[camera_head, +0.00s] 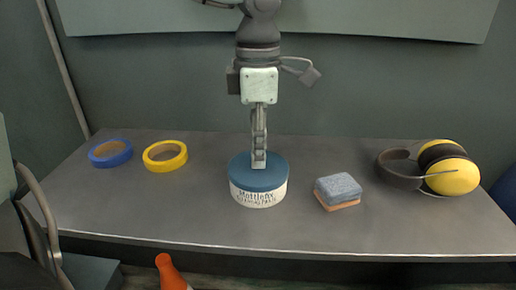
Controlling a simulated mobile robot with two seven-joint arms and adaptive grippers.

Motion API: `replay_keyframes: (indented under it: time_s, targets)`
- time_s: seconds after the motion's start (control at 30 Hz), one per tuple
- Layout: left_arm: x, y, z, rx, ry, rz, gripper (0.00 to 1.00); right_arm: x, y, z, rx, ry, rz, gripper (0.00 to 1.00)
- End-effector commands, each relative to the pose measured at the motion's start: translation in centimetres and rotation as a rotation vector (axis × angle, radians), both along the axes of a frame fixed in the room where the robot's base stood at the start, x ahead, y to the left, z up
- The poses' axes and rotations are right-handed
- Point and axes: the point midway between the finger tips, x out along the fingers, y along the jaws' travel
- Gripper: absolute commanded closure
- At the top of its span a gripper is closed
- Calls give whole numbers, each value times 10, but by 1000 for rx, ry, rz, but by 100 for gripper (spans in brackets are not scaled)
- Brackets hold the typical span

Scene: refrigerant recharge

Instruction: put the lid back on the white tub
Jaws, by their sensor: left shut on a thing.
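The white tub (259,199) with dark printed lettering stands upright on the grey table, near the middle. The blue lid (276,176) is on top of the tub, level and lined up with its rim; I cannot tell whether it is pressed fully down. My left gripper (259,162) points straight down from above, with its fingertips at the top of the lid. It is shut on the lid, and the fingers hide a small part of the lid's top. My right gripper is not in view.
On the grey table (200,220), a blue tape roll (124,156) and a yellow tape roll (180,163) lie left of the tub. A grey-blue sponge (338,187) lies close on its right. Yellow ear defenders (455,178) lie at the far right. An orange cone tip (168,272) shows below the front edge.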

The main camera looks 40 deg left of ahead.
Motion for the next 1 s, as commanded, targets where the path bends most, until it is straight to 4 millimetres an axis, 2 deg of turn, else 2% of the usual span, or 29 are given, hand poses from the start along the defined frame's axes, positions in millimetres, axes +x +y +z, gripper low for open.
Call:
replay_keyframes:
  time_s: [0.2, 0.23, 0.4, 0.63, 0.8, 1.0]
  targets:
    - [0, 0, 0, 0, 0, 0, 100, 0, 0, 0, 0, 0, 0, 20]
    - [0, 0, 0, 0, 0, 0, 80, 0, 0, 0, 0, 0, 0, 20]
    - [0, 0, 0, -1, -1, 0, 59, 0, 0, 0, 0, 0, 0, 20]
    - [0, 0, 0, -1, -1, 0, 57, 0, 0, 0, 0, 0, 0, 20]
    - [0, 0, 0, -1, 1, 0, 36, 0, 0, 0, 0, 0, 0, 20]
    - [0, 0, 0, -1, 1, 0, 36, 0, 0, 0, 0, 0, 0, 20]
